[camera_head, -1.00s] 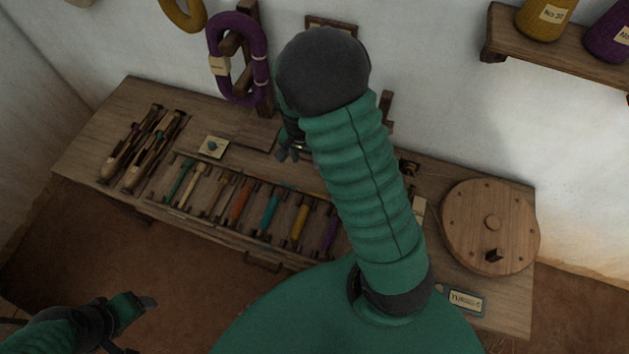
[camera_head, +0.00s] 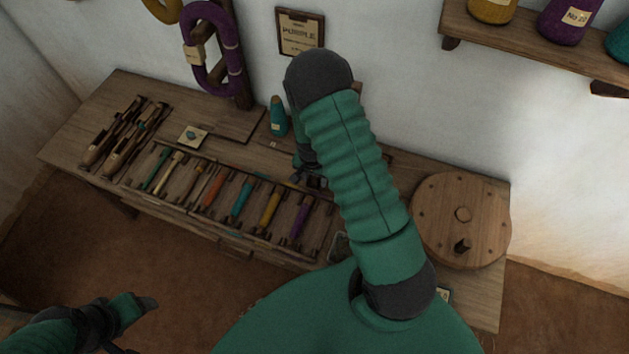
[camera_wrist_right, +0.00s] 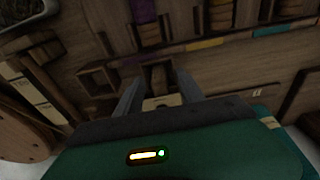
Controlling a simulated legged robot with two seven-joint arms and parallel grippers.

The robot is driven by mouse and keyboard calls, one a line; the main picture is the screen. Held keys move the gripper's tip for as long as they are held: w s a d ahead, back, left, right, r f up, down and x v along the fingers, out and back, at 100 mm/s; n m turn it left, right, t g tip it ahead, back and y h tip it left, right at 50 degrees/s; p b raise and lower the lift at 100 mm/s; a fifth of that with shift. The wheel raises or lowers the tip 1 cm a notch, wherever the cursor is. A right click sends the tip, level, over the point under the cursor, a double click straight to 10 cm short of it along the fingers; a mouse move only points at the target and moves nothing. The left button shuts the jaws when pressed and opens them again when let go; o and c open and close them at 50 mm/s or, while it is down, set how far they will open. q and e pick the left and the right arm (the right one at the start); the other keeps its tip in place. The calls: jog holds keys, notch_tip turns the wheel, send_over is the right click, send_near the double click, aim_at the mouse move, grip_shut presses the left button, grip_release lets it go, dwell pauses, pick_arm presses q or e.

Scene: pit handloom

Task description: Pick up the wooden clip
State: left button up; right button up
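My right gripper (camera_head: 312,180) is low over the bench, behind the row of coloured bobbins and partly hidden by my arm. In the right wrist view its two fingers (camera_wrist_right: 158,92) are apart. A small brown wooden piece (camera_wrist_right: 158,76), possibly the wooden clip, shows between and just beyond the fingertips. A pale piece (camera_wrist_right: 161,102) lies nearer, also between the fingers. I cannot tell whether either finger touches them. In the head view I cannot make out the clip. My left gripper (camera_head: 146,304) is at the lower left, away from the bench; its opening is unclear.
The bench (camera_head: 75,120) holds dark wooden shuttles (camera_head: 125,138), a bobbin rack with a purple bobbin (camera_head: 301,220), a teal cone (camera_head: 278,117) and a round wooden disc (camera_head: 461,220). A shelf (camera_head: 540,45) with yarn cones juts from the wall. A purple skein (camera_head: 212,50) hangs there.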

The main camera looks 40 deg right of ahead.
jog(key=shift+d, duration=0.2)
jog(key=c, duration=0.5)
jog(key=shift+a, duration=0.1)
grip_shut()
jog(key=shift+w+r, duration=0.1)
jog(key=shift+r, duration=0.5)
notch_tip(320, 180, up, 3)
jog(key=shift+f, duration=0.2)
jog(key=a+r, duration=0.1)
jog(key=a, duration=1.5)
jog(key=shift+w, duration=0.2)
